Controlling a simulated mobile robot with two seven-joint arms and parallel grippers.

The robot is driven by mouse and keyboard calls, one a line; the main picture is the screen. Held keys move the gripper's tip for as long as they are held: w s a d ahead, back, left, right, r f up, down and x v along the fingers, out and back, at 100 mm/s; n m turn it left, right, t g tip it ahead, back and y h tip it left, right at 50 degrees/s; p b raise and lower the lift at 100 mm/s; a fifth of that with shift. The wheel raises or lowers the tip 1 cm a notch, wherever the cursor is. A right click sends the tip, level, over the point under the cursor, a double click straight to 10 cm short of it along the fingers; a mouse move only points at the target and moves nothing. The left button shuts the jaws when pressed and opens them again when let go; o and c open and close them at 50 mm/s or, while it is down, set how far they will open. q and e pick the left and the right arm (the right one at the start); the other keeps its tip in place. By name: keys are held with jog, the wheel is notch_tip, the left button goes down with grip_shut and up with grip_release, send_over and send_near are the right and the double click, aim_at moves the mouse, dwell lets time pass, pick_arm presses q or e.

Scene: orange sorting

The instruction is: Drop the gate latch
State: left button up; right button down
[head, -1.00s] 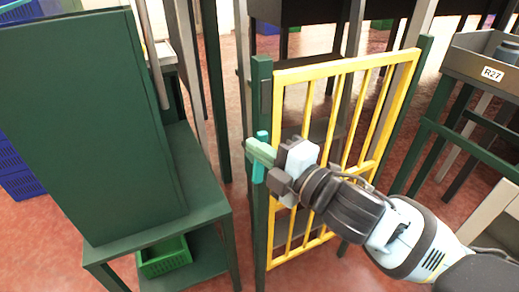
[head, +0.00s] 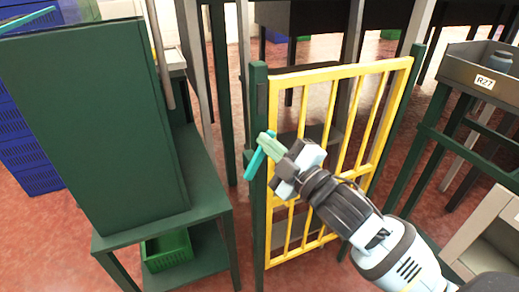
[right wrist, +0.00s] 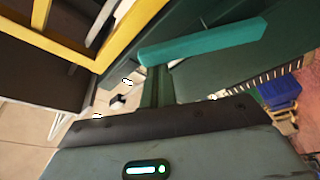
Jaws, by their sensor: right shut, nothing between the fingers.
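The yellow barred gate (head: 340,72) stands between two dark green posts, its left edge close to the left post (head: 259,215). The latch is a teal bar (head: 258,163) at that post, tilted with its upper end toward the gate. My right gripper (head: 271,146) is shut and empty, with its green fingers at the latch's upper part. In the right wrist view, the teal latch (right wrist: 205,42) lies just beyond the fingers (right wrist: 157,88). I cannot tell if they touch. The gate (right wrist: 120,38) shows at upper left there. My left gripper is out of view.
A dark green cabinet (head: 95,120) on a green stand is left of the gate, with a green crate (head: 167,250) below. Blue crates (head: 30,165) are at far left. A grey tray marked R27 (head: 468,72) stands at right. Red floor is open between them.

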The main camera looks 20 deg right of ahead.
jog(key=d+f+m+t+h+p, duration=0.2)
jog(key=d+f+m+h, duration=0.2)
jog(key=m, duration=1.2)
jog(key=shift+w+d+f+t+h, duration=0.25)
jog(key=shift+d+f+t+h, duration=0.25)
jog(key=shift+h, duration=0.6)
jog(key=shift+a+f, duration=0.15)
